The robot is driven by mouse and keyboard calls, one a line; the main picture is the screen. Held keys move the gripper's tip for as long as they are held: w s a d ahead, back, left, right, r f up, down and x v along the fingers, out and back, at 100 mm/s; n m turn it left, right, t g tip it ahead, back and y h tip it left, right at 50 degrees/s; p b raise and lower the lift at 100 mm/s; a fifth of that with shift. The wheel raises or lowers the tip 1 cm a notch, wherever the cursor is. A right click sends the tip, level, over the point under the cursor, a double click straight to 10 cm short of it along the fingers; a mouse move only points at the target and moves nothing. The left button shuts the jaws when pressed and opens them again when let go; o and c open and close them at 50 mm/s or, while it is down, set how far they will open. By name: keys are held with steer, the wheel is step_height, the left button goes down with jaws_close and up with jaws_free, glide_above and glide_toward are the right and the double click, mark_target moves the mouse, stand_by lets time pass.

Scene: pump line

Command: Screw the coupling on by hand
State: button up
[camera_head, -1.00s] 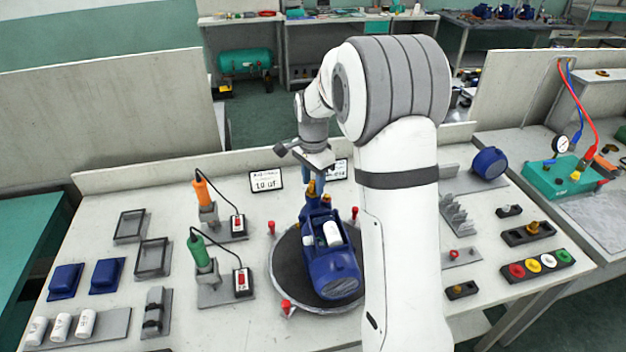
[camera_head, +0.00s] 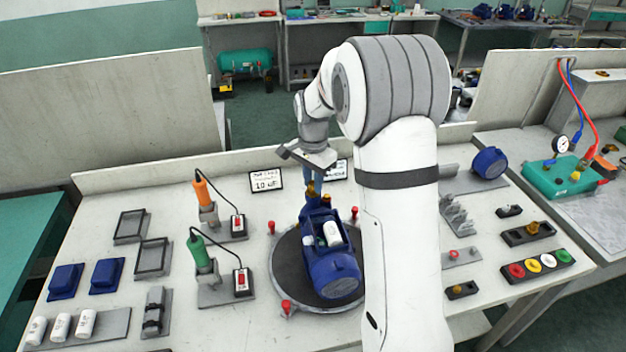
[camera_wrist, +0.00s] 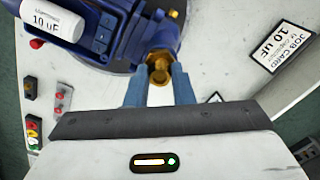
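The blue pump (camera_head: 330,260) lies on the round dark turntable (camera_head: 285,262), with a white capacitor on its side. The brass coupling (camera_wrist: 159,68) sits at the pump's blue port, at the pump's far end. My gripper (camera_wrist: 159,75) has one blue finger on each side of the coupling. The fingers look closed against it, with little or no gap visible. In the head view my gripper (camera_head: 313,178) points down over the far end of the pump, and the coupling is partly hidden there. The threads cannot be seen.
Red-topped posts (camera_head: 287,307) ring the turntable. Green (camera_head: 201,256) and orange (camera_head: 203,192) screwdrivers stand in holders to the left. Parts trays and coloured caps (camera_head: 532,265) lie on the right of the bench.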

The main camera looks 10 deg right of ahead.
jaws_close()
steer(key=m, duration=0.3)
steer(key=shift+m, duration=0.3)
steer(key=shift+m, duration=0.5)
steer(key=o, duration=0.9)
jaws_free()
